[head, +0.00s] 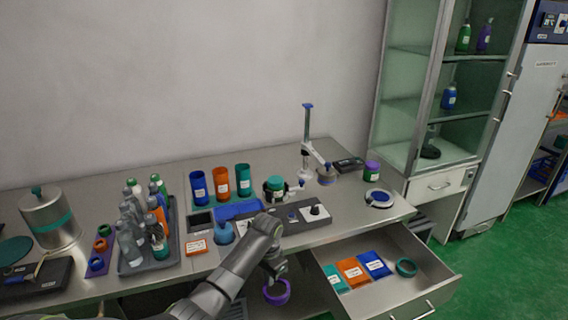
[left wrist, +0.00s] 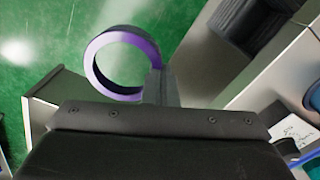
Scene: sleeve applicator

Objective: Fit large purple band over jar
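My left gripper (head: 273,270) hangs in front of the bench edge, left of the open drawer. It is shut on a large purple band (head: 277,293), which hangs below the fingers. In the left wrist view the band (left wrist: 152,68) is an open ring, pinched at its right side by the fingertips (left wrist: 160,86). A jar with a teal lid (head: 275,184) stands upright on the bench at the dark applicator base. Another jar with a purple lid (head: 372,169) stands at the right end. My right gripper is not in view.
The open drawer (head: 442,286) holds teal, orange and blue packets and a teal ring (head: 406,267). Blue, orange and teal cups stand behind the applicator. A grey tray (head: 162,262) of bottles is at left. A post with an arm (head: 308,130) rises behind the jar.

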